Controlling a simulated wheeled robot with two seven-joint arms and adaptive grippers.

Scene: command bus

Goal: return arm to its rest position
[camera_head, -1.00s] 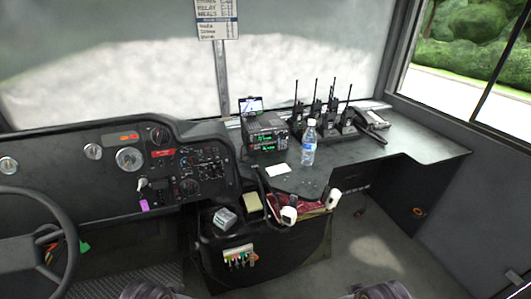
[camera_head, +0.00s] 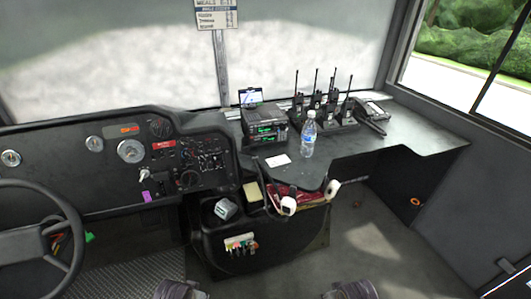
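Neither of my grippers shows in the head view. Two dark rounded parts at the bottom edge look like pieces of my own arms, one left of centre and one right of centre. Their far ends are out of frame, so I cannot see what the grippers hold.
A dashboard (camera_head: 60,156) and steering wheel (camera_head: 28,234) are at left. A water bottle (camera_head: 308,140), black radio (camera_head: 263,125) and several walkie-talkies stand on the dark counter (camera_head: 400,139). A console bin (camera_head: 290,245) is below. Open floor (camera_head: 375,250) lies at right.

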